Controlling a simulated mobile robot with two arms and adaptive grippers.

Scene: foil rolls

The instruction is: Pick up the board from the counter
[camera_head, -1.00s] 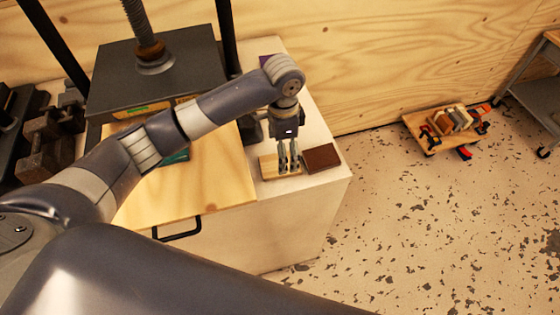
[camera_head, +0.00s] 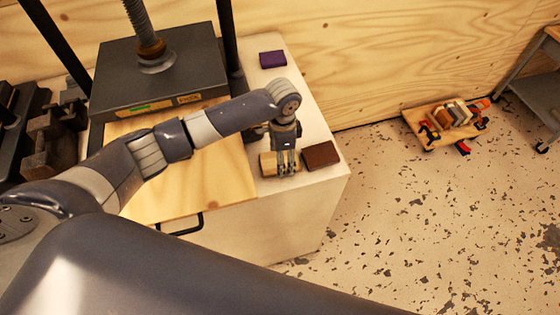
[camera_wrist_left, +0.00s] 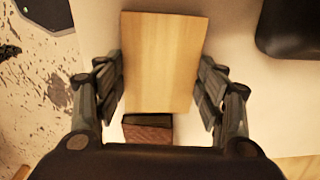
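The board is a small light wooden piece (camera_head: 267,165) on the pale counter (camera_head: 300,215), near its right edge. My left gripper (camera_head: 286,172) points down over it and hides part of it in the head view. In the left wrist view the board (camera_wrist_left: 162,60) lies between the two spread fingers (camera_wrist_left: 163,100), with a gap on each side. The left gripper is open and holds nothing. I cannot tell how far above the counter its fingertips are. My right gripper is not in view.
A dark brown block (camera_head: 321,155) lies just right of the board, and a purple block (camera_head: 272,59) farther back. A large plywood panel with a black handle (camera_head: 186,228) and a dark press (camera_head: 158,75) stand left. A loaded wooden dolly (camera_head: 440,125) is on the floor.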

